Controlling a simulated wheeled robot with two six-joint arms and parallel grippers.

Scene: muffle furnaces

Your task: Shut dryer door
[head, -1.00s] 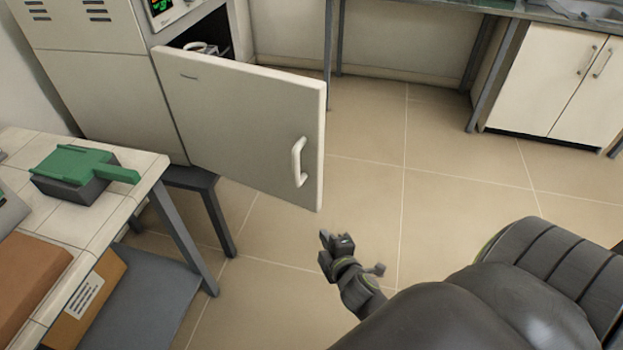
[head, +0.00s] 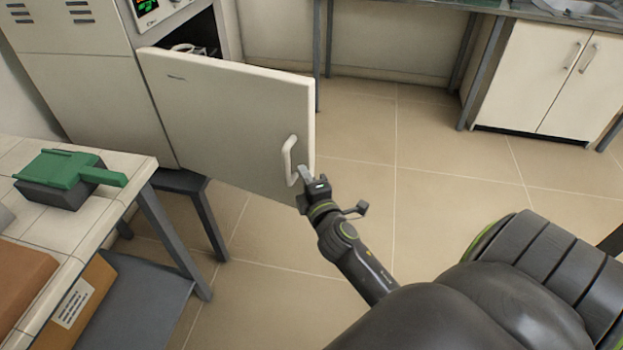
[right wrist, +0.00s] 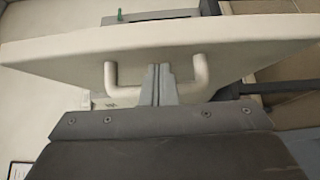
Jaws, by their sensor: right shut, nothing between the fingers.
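The dryer door (head: 225,120) stands wide open, swung out from the dryer cabinet (head: 90,85). Its white U-shaped handle (head: 289,160) is near the door's free edge. My right gripper (head: 305,175) is at the lower end of the handle in the head view. In the right wrist view the shut, empty fingers (right wrist: 159,85) point at the door (right wrist: 230,48), between the two legs of the handle (right wrist: 198,78). I cannot tell whether they touch the door or handle. My left gripper is not in view.
A tiled bench (head: 110,195) with a green-topped box (head: 60,178) stands at the left. A dark stand (head: 185,184) is under the dryer. White cupboards (head: 545,75) are at the back right. The floor (head: 385,160) right of the door is clear.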

